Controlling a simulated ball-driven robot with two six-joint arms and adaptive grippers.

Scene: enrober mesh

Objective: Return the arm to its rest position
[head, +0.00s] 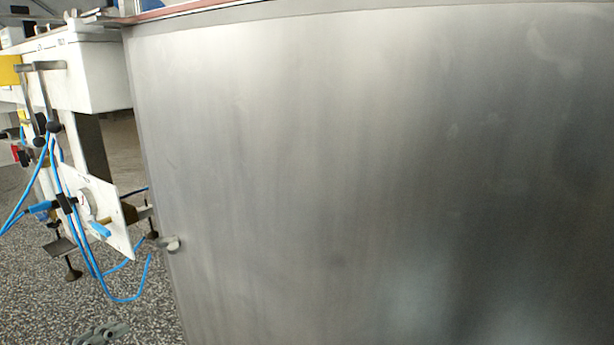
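Neither of my grippers can be made out in the head view, and no arm of mine is clearly seen. A large brushed metal panel (380,180) fills most of the view from the centre to the right edge. What lies behind it is hidden.
At the left stands a white machine frame (95,75) with blue hoses (125,298), levers and a white plate (98,210). A small grey fitting (168,243) sits at the panel's left edge. A grey-green part (102,334) shows low on the speckled floor (35,300).

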